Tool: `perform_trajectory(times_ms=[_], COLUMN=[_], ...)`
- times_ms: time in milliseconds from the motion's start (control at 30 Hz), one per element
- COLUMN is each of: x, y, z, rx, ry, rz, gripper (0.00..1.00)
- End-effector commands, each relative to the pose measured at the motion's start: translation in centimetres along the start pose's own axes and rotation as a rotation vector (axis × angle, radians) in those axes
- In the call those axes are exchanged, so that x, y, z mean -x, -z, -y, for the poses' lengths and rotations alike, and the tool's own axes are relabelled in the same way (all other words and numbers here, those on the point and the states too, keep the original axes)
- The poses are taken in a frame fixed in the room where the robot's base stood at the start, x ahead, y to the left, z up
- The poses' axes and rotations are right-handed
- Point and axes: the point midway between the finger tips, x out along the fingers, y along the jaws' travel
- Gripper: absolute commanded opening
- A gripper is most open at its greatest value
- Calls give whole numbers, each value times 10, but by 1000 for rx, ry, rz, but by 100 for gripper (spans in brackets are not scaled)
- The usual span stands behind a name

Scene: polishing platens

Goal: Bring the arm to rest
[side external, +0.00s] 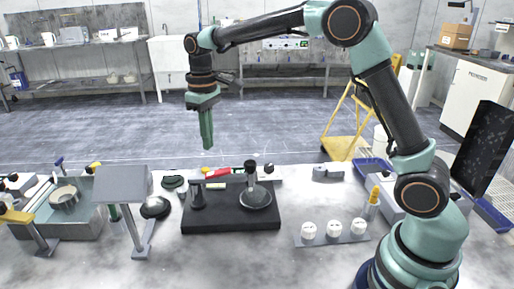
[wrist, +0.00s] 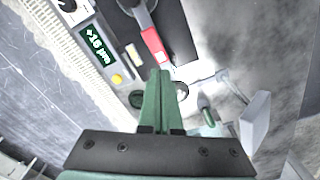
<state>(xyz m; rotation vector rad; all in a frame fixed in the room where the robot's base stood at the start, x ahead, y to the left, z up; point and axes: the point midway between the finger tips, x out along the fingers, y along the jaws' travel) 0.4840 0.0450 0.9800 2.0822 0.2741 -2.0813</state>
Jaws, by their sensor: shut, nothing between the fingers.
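My gripper (side external: 207,140) is shut and empty, pointing down high above the back part of the bench. In the wrist view its green fingers (wrist: 158,82) lie together with nothing between them. In the side external view it hangs well clear above a black base plate (side external: 229,219), apart from everything. On the plate stand a dark post (side external: 198,196) and a round platen (side external: 256,197) with a dark knob. A red-handled tool (wrist: 154,44) shows just beyond my fingertips in the wrist view, and also at the plate's back in the side external view (side external: 220,172).
A grey tray (side external: 75,225) with a metal pot stands at the left. A grey panel on a stand (side external: 122,184) is beside it. A strip with white round pieces (side external: 332,239) lies at the right. In the wrist view a digital readout (wrist: 97,46) shows. The air around my gripper is free.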

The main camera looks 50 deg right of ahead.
Motion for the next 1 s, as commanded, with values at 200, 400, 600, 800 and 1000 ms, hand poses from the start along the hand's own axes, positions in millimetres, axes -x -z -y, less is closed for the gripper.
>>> perform_trajectory(times_ms=[200,400,600,800,1000], x=[0,14,46,65,67], y=[0,-11,-50,-97,-144], z=[0,-1,-2,-1,2], rx=[0,-17,-67,-123,-178], ry=[0,-5,-21,-36,-49], rz=[0,-32,-128,-233,-336], gripper=[0,0,0,0,0])
